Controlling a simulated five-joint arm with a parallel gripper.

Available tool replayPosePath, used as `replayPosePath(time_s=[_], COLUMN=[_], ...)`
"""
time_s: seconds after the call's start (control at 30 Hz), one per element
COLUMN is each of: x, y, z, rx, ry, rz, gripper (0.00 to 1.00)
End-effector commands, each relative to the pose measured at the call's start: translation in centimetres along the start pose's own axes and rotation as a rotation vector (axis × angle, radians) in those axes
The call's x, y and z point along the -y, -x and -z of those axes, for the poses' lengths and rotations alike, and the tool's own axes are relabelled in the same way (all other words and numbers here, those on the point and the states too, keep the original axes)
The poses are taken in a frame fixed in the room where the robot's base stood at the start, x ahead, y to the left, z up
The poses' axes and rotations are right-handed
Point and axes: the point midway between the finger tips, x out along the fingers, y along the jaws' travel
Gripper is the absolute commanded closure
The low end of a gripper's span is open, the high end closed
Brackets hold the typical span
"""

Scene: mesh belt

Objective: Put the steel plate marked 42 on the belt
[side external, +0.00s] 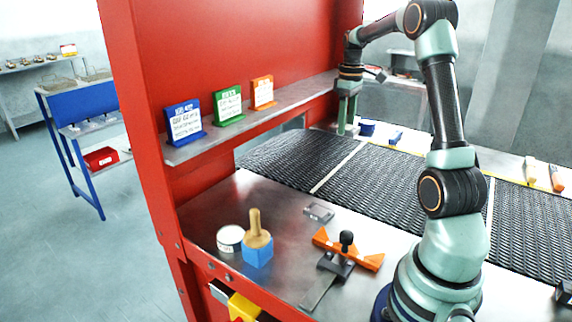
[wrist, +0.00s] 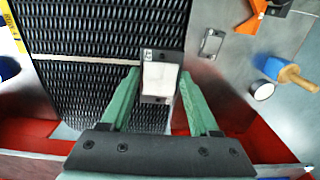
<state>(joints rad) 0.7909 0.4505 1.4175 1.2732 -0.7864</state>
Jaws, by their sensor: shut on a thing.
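In the wrist view my gripper (wrist: 158,80) is shut on a small steel plate (wrist: 162,98) with a pale, bright face and a dark edge. A small mark on its upper left corner looks like 42, but is too small to read surely. The plate shows against the black mesh belt (wrist: 95,100), near the belt's edge by the steel bench; I cannot tell whether it touches the belt. In the side view my gripper (side external: 347,118) points down beyond the shelf's end, over the far part of the belt (side external: 375,185). The plate cannot be made out there.
On the steel bench lie a small grey metal piece (side external: 319,212), an orange fixture (side external: 368,260) with a black knob, a blue block with a wooden handle (side external: 257,245) and a round tin (side external: 230,239). A red panel (side external: 240,50) with a shelf of signs (side external: 228,106) stands beside the belt.

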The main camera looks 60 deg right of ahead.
Motion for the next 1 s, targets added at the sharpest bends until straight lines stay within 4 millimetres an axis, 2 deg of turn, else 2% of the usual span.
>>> replayPosePath(time_s=[0.1, 0.23, 0.7, 0.83, 1.0], x=[-1.4, -1.7, -1.5, -1.6, -1.6], y=[0.0, -1.3, -12.1, -14.3, -15.7], z=[-1.1, -1.4, -1.4, -1.4, -1.3], rx=[-0.001, 0.001, 0.003, 0.001, -0.001], ry=[-0.002, 0.001, 0.001, 0.001, 0.001], rz=[-0.001, 0.001, 0.003, 0.001, -0.001], gripper=[1.00, 1.00, 1.00, 1.00, 1.00])
